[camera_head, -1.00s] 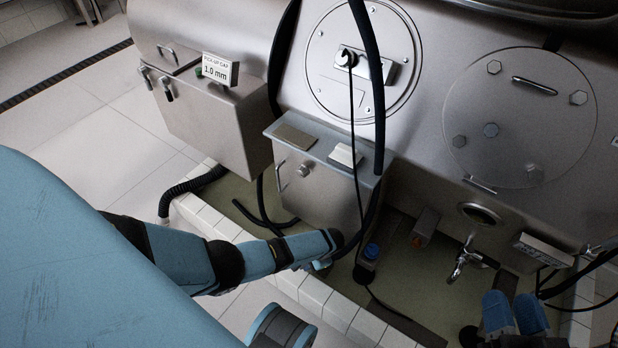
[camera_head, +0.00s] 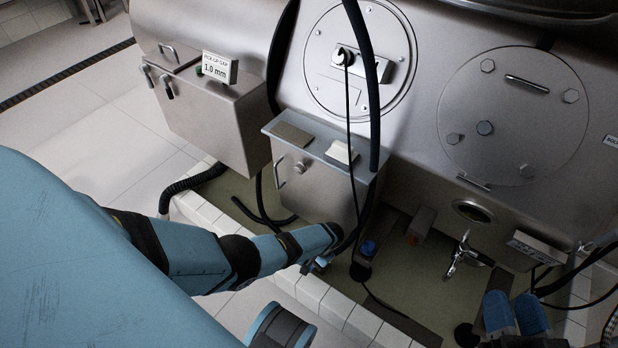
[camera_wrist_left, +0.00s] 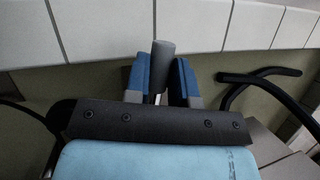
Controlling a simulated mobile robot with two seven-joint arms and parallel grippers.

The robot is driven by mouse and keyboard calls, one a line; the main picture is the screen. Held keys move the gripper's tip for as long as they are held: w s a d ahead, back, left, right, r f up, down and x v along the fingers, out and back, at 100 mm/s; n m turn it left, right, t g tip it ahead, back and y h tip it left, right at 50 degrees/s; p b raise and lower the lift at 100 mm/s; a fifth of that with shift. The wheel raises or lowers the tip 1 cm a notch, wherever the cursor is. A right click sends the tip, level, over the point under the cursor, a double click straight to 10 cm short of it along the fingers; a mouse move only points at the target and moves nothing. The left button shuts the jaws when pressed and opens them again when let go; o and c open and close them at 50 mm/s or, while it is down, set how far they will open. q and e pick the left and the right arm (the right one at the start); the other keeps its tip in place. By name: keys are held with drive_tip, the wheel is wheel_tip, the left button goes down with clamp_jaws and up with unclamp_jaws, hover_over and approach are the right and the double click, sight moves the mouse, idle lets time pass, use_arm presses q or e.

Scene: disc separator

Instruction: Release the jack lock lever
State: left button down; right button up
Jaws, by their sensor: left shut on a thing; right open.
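In the left wrist view my left gripper (camera_wrist_left: 160,84) is shut around a dark grey cylindrical handle (camera_wrist_left: 163,52), which could be the jack lock lever. The handle's rounded end stands out past the blue fingertips, and its lower part is hidden by the gripper. In the head view my left gripper (camera_head: 318,265) is at the tiled curb below the steel box; its fingers are small and mostly hidden there. My right gripper (camera_head: 515,314) is open and empty at the lower right, with two blue fingertips apart.
A steel box (camera_head: 310,190) stands behind my left gripper. A tap (camera_head: 460,255) is further right. Black hoses (camera_head: 372,110) hang close by. The tiled curb (camera_head: 335,305) edges the green basin floor.

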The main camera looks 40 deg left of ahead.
use_arm(q)
drive_tip(key=shift+d, duration=0.1)
drive_tip(key=c, duration=1)
unclamp_jaws()
drive_tip(key=shift+o, duration=0.2)
use_arm(e)
drive_tip(key=shift+f, duration=0.15)
use_arm(q)
drive_tip(key=p+v, duration=0.4)
drive_tip(key=v, duration=0.3)
drive_tip(key=shift+w+r, duration=0.15)
drive_tip(key=shift+r, duration=0.05)
use_arm(e)
wheel_tip(320, 180, up, 6)
drive_tip(key=t, duration=0.2)
drive_tip(key=shift+s+d, duration=0.2)
drive_tip(key=shift+d, duration=0.05)
